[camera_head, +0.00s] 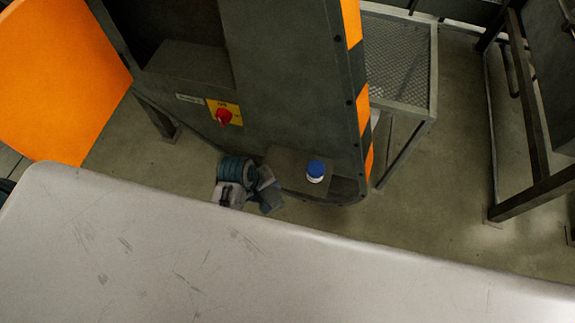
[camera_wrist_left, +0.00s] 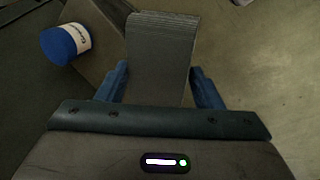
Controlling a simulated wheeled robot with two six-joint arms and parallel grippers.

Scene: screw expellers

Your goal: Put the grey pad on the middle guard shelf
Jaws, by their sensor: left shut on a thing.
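The grey pad (camera_wrist_left: 160,55) is a ribbed, dark grey slab between the blue fingers of my left gripper (camera_wrist_left: 160,88) in the left wrist view. In the head view, my left gripper (camera_head: 264,188) is small beside the machine, shut on the pad, which is hard to tell apart from the gripper there. A dark ledge (camera_head: 288,164), which looks like the guard shelf, juts from the machine just right of the gripper. I cannot tell whether the pad touches it. My right gripper is not in view.
A jar with a blue lid (camera_head: 315,170) stands on the ledge; it also shows in the left wrist view (camera_wrist_left: 66,43). A red knob (camera_head: 223,116) sits on the machine's front. A mesh-topped frame (camera_head: 398,62) is at right. A pale scuffed surface (camera_head: 200,260) fills the foreground.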

